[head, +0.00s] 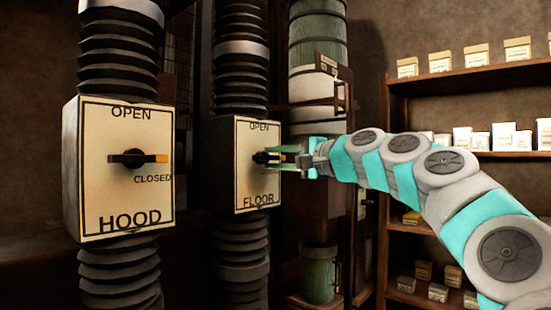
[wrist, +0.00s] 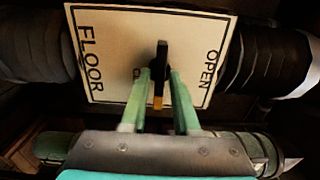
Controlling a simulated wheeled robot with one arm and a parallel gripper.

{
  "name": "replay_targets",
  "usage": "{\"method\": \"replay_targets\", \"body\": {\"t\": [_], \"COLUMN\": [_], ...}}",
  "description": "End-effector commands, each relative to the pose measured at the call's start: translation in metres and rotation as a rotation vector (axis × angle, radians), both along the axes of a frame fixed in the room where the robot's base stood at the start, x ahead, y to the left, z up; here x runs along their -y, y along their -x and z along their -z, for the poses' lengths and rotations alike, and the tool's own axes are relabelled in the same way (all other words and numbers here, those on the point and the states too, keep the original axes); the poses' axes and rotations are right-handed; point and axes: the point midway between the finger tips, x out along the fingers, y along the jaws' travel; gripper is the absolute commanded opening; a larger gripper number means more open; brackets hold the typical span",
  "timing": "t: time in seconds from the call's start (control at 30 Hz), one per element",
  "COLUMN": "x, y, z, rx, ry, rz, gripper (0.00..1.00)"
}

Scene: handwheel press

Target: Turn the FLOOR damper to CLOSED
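The FLOOR damper box (head: 243,184) has a cream face marked OPEN at the top and FLOOR at the bottom. Its black handle (head: 260,157) lies about level in the head view. In the wrist view the face is turned sideways, and the handle's orange tip (wrist: 158,103) points away from OPEN, toward the side with the partly hidden CLOSED lettering. My gripper (head: 276,158) is at the face, its green fingers on either side of the handle. In the wrist view (wrist: 159,72) narrow gaps show between fingers and handle, so it looks open; contact is not clear.
The HOOD damper box (head: 122,190) stands at left, its handle level with the orange tip toward CLOSED. Ribbed ducts (head: 241,60) run above and below both boxes. A green and white cylinder (head: 317,50) stands behind my gripper. Shelves (head: 470,75) with small boxes are at right.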

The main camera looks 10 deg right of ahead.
Motion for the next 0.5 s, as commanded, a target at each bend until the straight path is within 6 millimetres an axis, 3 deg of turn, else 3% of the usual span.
{"method": "replay_targets", "body": {"t": [0.13, 0.5], "x": [-0.0004, 0.0036], "y": [-0.0001, 0.0051], "z": [0.0002, 0.0001], "rx": [0.000, 0.001], "ry": [0.001, 0.001], "rz": [-0.001, 0.000], "gripper": [0.45, 0.45]}}
